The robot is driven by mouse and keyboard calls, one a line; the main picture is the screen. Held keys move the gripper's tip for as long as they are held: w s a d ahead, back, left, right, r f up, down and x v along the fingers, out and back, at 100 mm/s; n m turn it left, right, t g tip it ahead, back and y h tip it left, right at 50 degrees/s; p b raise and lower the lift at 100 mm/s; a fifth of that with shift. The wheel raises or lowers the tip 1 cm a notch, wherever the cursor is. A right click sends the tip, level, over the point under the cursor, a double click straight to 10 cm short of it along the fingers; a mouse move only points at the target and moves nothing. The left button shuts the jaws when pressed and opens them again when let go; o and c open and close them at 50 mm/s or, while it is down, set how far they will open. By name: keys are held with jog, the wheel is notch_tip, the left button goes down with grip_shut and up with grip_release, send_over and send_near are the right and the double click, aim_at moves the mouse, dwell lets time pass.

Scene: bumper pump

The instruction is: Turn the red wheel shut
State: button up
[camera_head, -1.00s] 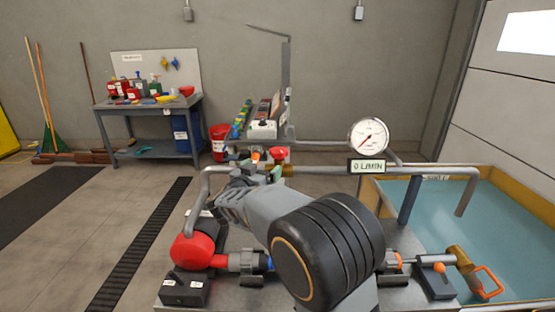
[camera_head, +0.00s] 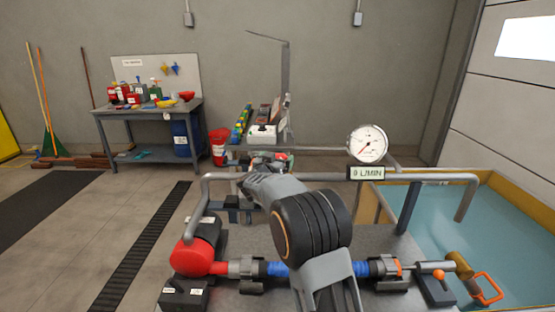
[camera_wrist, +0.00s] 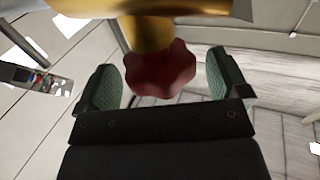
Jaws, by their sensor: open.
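The red wheel (camera_wrist: 160,72) is a dark red lobed knob in the wrist view, below a brass valve body (camera_wrist: 152,32). My gripper (camera_wrist: 166,80) is open, with one green-padded finger on each side of the wheel. Gaps show between the wheel and both pads, wider on the right, so I see no grip on it. In the head view my gripper (camera_head: 262,163) is small at the far end of my arm, by the pipe. The wheel is hard to make out there, largely hidden by my arm and gripper.
A round gauge (camera_head: 368,144) stands above a display (camera_head: 367,173) reading 0 L/MIN. A grey pipe (camera_head: 430,178) runs across above the bench. A red pump (camera_head: 195,257) and blue hose (camera_head: 278,269) lie in front. A water tank (camera_head: 450,225) is at right.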

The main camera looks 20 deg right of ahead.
jog(key=shift+w+d, duration=0.15)
jog(key=c, duration=0.9)
jog(key=shift+r+g+p, duration=0.3)
jog(key=shift+p, duration=0.55)
jog(key=m+g+h+p, duration=0.1)
jog(key=p, duration=0.1)
jog(key=h+p, duration=0.1)
jog(key=shift+w+r+m+g+p, duration=0.1)
jog(key=shift+r+m+g+p, duration=0.1)
jog(key=shift+m+g+p, duration=0.2)
jog(key=shift+f+m+g+h+p, duration=0.15)
jog(key=shift+m+g+h+p, duration=0.35)
jog(key=shift+m+g+p, duration=0.45)
jog(key=shift+f+m+g+h+p, duration=0.25)
jog(key=shift+m+g+h+p, duration=0.2)
jog(key=shift+g+p, duration=0.3)
jog(key=shift+g, duration=0.3)
